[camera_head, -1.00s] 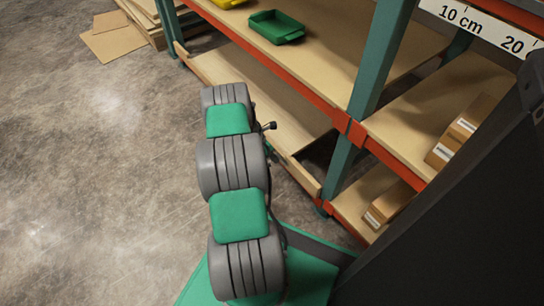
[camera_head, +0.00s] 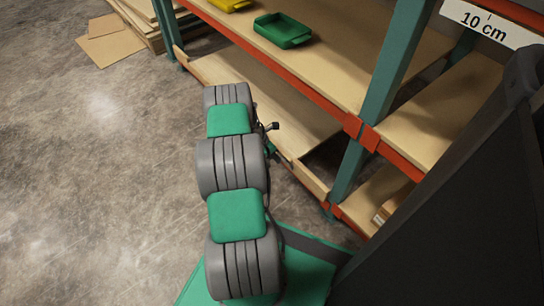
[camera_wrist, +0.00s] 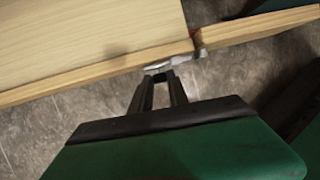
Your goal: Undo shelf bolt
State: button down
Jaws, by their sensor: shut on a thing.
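The shelf bolt (camera_wrist: 172,64) shows as a pale metal piece at the edge of the wooden shelf board (camera_wrist: 90,35) in the wrist view. In the head view the low shelf board (camera_head: 285,105) lies just right of my arm.
A teal upright (camera_head: 390,70) with orange beams (camera_head: 310,90) stands right of my arm. A green bin (camera_head: 282,30) and a yellow bin (camera_head: 230,4) sit on the upper shelf. Flat boards and cardboard (camera_head: 112,45) lie at the far left. The concrete floor on the left is clear.

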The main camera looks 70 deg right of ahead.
jog(key=shift+w+d, duration=0.1)
jog(key=shift+w, duration=0.15)
jog(key=c, duration=1.3)
grip_release()
jog(key=shift+r, duration=0.1)
jog(key=p+v, duration=0.3)
jog(key=v, duration=0.4)
jog(key=shift+r+p, duration=0.3)
